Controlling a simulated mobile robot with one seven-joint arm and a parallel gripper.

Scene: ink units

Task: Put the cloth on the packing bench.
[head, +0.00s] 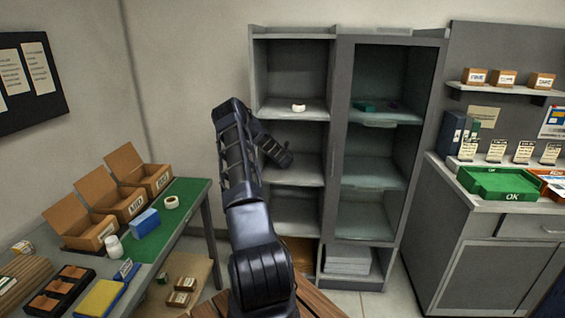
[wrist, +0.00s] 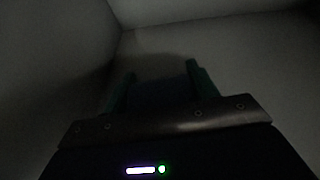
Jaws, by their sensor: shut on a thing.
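My gripper (wrist: 160,80) shows in the wrist view inside a dim shelf space. Its two fingers stand apart, with a dark, flat patch (wrist: 160,95) between them that I take for the cloth; its outline is hard to make out. In the head view my arm reaches to the open grey shelf unit (head: 257,80), and my gripper is at its middle compartment, mostly hidden by my wrist. The packing bench, which I take to be the left table with a green mat (head: 187,203), is to the left of my arm.
The bench holds open cardboard boxes (head: 122,203), a blue block (head: 146,223), a tape roll (head: 171,202) and a black divided tray (head: 62,290). Another roll (head: 299,107) lies on the shelf above. A glass-fronted cabinet (head: 345,150) stands right of it, then a counter with a green tray (head: 500,184).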

